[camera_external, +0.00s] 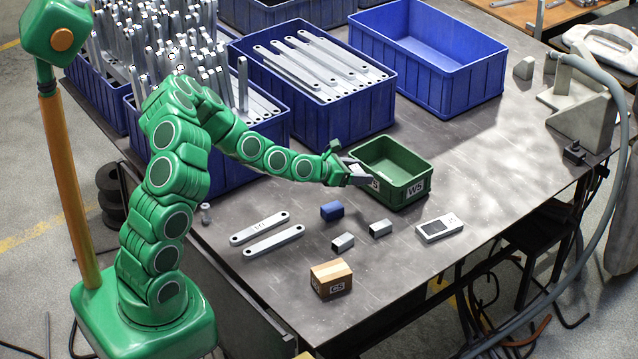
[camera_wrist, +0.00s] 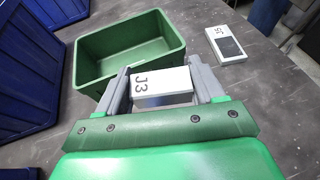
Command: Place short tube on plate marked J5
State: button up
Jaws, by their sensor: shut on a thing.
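My gripper (camera_wrist: 165,84) is shut on a pale, box-shaped piece marked J3 (camera_wrist: 174,87); I cannot tell if it is a tube. In the external view my gripper (camera_external: 358,176) is at the near left side of the green bin. Two short grey tube-like pieces with dark ends, one on the left (camera_external: 343,242) and one on the right (camera_external: 380,228), lie on the table. A pale plate with a dark panel (camera_external: 440,228) lies right of them; in the wrist view this plate (camera_wrist: 230,43) bears a mark that looks like J5. Its top looks clear.
The green bin (camera_external: 415,170) looks empty inside. A blue block (camera_external: 332,210), two flat bars (camera_external: 260,228) and a cardboard box marked C5 (camera_external: 331,279) lie on the table. Blue crates (camera_external: 340,115) stand behind. The table right of the bin has free room.

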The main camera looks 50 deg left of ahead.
jog(key=d+r+m+h, duration=0.2)
jog(key=d, duration=1.7)
jog(key=g, duration=0.1)
send_over(440, 225)
jog(key=s, duration=0.3)
notch_tip(440, 225, down, 6)
jog(key=shift+s+a+f, duration=0.1)
jog(key=shift+s+a, duration=0.05)
jog(key=shift+w+f, duration=0.85)
jog(key=shift+f, duration=0.2)
jog(key=shift+w+f, duration=0.4)
jog(key=shift+w, duration=0.1)
jog(key=shift+f, duration=0.1)
jog(key=shift+w+f, duration=0.2)
jog(key=shift+f, duration=0.15)
jog(key=shift+w+f, duration=0.1)
jog(key=shift+f, duration=1.45)
jog(key=shift+d+f, duration=0.1)
jog(key=shift+d, duration=0.1)
